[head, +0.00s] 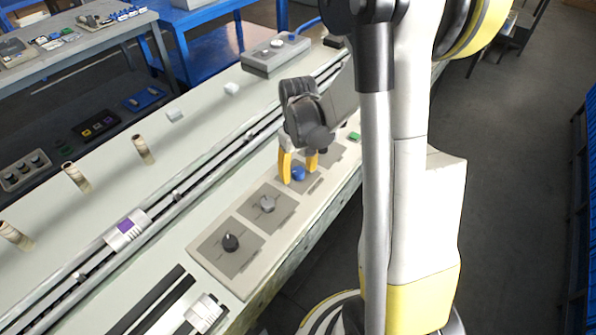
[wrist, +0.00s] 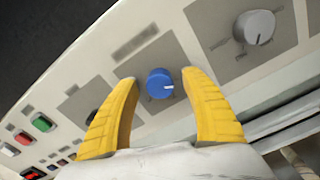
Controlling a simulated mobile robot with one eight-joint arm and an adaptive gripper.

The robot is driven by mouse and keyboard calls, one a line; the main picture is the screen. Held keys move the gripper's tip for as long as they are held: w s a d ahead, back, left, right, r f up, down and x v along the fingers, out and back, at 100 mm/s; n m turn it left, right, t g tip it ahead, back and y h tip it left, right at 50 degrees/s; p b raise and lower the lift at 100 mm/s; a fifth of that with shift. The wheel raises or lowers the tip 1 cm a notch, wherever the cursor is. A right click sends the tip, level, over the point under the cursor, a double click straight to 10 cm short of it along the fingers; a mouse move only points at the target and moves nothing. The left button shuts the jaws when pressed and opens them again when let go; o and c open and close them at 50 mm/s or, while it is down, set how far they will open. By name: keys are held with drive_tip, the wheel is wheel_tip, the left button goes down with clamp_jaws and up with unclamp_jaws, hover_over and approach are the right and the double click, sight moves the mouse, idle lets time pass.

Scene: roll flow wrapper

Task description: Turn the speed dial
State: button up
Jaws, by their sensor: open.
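A blue dial (head: 298,174) sits on the sloped control panel, on one of several grey square plates. It also shows in the wrist view (wrist: 160,83), with a white mark pointing right. My gripper (head: 299,167) is open, its yellow fingers on either side of the blue dial. In the wrist view the fingers (wrist: 158,75) stand apart with gaps between them and the dial. A grey dial (head: 267,204) and a black dial (head: 230,242) sit on the plates nearer the camera. The grey dial is at the upper right of the wrist view (wrist: 255,27). Which one is the speed dial cannot be read.
The control panel (head: 222,276) runs along the front edge of a long machine bed with rails. Coloured buttons (wrist: 42,123) lie at the left of the wrist view. A grey box (head: 275,55) stands on the bed farther back. Open floor lies at the right.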

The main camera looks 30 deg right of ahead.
clamp_jaws()
drive_tip(key=m, duration=0.5)
drive_tip(key=shift+m, duration=0.4)
drive_tip(key=m, duration=0.5)
drive_tip(key=shift+m, duration=0.6)
unclamp_jaws()
